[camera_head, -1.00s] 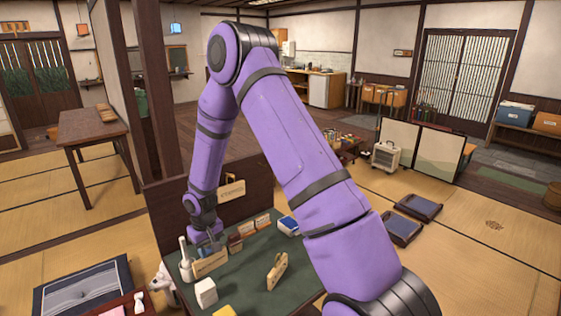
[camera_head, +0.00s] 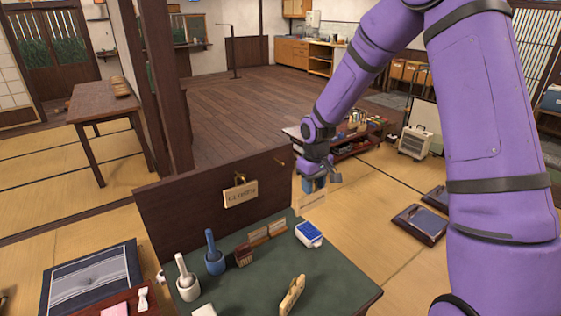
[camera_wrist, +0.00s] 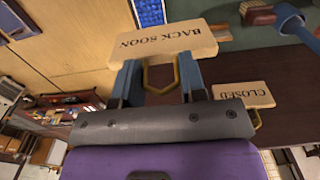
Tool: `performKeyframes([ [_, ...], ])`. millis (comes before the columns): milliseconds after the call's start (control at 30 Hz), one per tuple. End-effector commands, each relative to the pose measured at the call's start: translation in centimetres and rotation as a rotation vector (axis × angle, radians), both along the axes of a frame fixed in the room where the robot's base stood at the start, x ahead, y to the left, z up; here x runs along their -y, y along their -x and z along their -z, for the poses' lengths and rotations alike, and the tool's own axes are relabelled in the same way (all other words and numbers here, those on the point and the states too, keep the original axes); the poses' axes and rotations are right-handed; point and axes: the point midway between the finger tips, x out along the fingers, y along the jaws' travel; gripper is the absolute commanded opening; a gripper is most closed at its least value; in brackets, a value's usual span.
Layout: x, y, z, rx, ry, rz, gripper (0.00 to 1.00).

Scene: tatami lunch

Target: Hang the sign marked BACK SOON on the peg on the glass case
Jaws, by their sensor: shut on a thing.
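My gripper (camera_head: 314,186) is shut on the BACK SOON sign (camera_wrist: 165,43), a pale wooden board with dark letters. In the wrist view the sign lies across the fingertips, with its yellow hanging loop (camera_wrist: 160,70) between the fingers. In the head view the sign (camera_head: 312,202) shows faintly below my gripper, right of the dark wooden panel (camera_head: 165,215). A small brass peg (camera_head: 280,162) sticks out near the panel's upper right. I cannot make out a glass case clearly.
A CLOSED sign (camera_head: 240,193) hangs on the panel; it also shows in the wrist view (camera_wrist: 244,94). The green counter (camera_head: 262,280) holds white and blue pots, small signs and a blue-white box (camera_head: 308,234). A low shelf (camera_head: 345,148) with goods stands behind my gripper.

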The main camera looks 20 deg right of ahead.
Motion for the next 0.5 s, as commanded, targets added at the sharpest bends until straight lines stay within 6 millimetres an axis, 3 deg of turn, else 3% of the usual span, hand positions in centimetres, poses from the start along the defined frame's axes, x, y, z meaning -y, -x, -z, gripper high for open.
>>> performKeyframes([
  [267, -0.2, -0.6, 0.1, 0.000, -0.001, 0.002, 0.00],
  [500, -1.7, -5.2, 0.2, 0.001, -0.001, 0.002, 0.00],
])
